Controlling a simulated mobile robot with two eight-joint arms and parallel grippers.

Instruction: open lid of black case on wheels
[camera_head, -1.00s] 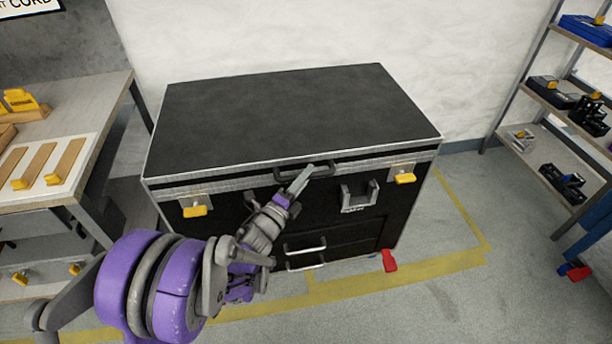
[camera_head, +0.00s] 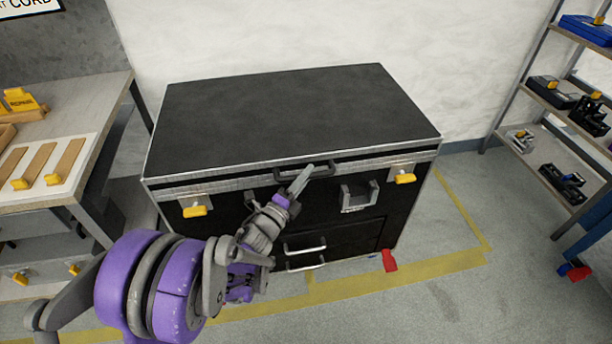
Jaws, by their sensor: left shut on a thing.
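The black case (camera_head: 335,250) stands on the floor against the wall, its front facing me. Its lid (camera_head: 290,112) is a flat black top with silver edging and lies closed. A dark handle (camera_head: 322,174) sits at the middle of the lid's front edge. Yellow latches show at the front left (camera_head: 195,210) and front right (camera_head: 404,178). My left gripper (camera_head: 302,180) reaches up from the lower left and is shut on the handle; its fingers partly cover it. The case's wheels are not clearly visible, apart from a red piece (camera_head: 389,261) at the bottom right. My right gripper is not in view.
A workbench (camera_head: 75,108) with wooden pieces and yellow tags stands at the left. A metal shelf rack (camera_head: 515,100) with dark equipment stands at the right. Yellow lines mark the floor (camera_head: 470,300), which is clear at front right.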

